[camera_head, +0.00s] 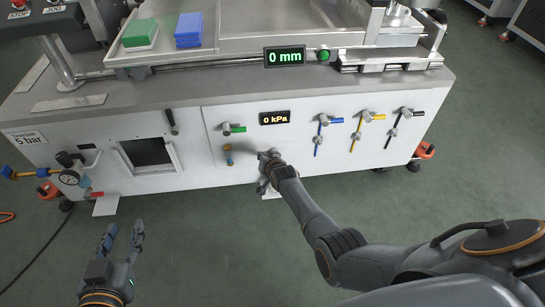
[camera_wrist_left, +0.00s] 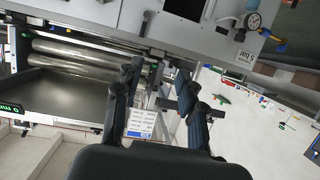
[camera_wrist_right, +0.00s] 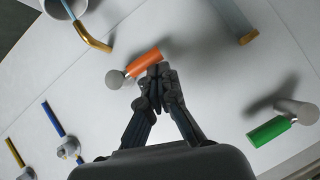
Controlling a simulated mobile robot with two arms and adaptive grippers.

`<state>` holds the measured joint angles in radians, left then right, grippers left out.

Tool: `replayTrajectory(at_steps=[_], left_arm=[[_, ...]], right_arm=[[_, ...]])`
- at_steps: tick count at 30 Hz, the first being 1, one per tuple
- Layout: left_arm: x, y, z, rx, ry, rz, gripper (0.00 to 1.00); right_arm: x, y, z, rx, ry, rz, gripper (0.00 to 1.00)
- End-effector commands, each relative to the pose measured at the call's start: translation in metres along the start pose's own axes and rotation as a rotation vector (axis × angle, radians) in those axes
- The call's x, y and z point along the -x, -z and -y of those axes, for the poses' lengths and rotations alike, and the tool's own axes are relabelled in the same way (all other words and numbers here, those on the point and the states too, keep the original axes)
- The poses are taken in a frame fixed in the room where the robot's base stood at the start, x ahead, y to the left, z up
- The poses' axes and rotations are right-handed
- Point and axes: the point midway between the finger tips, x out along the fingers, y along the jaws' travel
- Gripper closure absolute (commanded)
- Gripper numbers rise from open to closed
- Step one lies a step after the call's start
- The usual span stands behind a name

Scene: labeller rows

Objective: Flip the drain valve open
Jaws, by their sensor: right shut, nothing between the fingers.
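A valve with an orange lever (camera_wrist_right: 145,62) and a round grey hub sits on the white panel in the right wrist view. No label on it shows, so I cannot confirm it is the drain valve. My right gripper (camera_wrist_right: 158,71) is shut and empty, its fingertips at the lever's free end; I cannot tell if they touch it. In the head view this gripper (camera_head: 268,160) is at the front panel and hides the orange lever. My left gripper (camera_head: 124,232) is open and empty over the floor, in front of the machine.
Blue (camera_head: 322,132), yellow (camera_head: 358,130) and black (camera_head: 397,127) valves lie to the right. A gauge (camera_head: 70,177) with pipework sticks out at the left.

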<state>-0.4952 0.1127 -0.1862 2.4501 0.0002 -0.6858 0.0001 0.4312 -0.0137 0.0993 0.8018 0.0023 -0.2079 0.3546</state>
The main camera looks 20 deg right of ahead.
Motion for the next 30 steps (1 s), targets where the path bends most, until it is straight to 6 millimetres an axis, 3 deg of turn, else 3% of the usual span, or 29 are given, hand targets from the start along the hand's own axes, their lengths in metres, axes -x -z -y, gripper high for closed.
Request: replayTrajectory(at_steps=[8, 18, 21, 25, 28, 30], left_arm=[[0.023, -0.056, 0.009, 0.001, 0.020, 0.321, 0.60], [0.076, -0.117, 0.017, 0.010, 0.043, 0.708, 0.60], [0.099, -0.128, 0.019, 0.014, 0.050, 0.823, 0.60], [0.132, -0.130, 0.021, 0.020, 0.057, 0.967, 0.60], [0.117, -0.142, 0.021, 0.020, 0.054, 0.969, 0.60], [0.108, -0.158, 0.021, 0.020, 0.052, 0.976, 0.60]], right_arm=[[0.009, 0.013, 0.005, 0.000, 0.000, 0.000, 1.00], [0.018, 0.027, 0.009, 0.001, 0.000, -0.001, 1.00], [0.024, 0.030, 0.012, 0.000, 0.000, 0.000, 1.00], [0.050, 0.031, 0.016, 0.001, 0.000, 0.000, 1.00], [0.073, 0.030, 0.020, 0.000, 0.000, 0.000, 1.00], [0.077, 0.028, 0.020, 0.000, 0.000, 0.000, 1.00]])
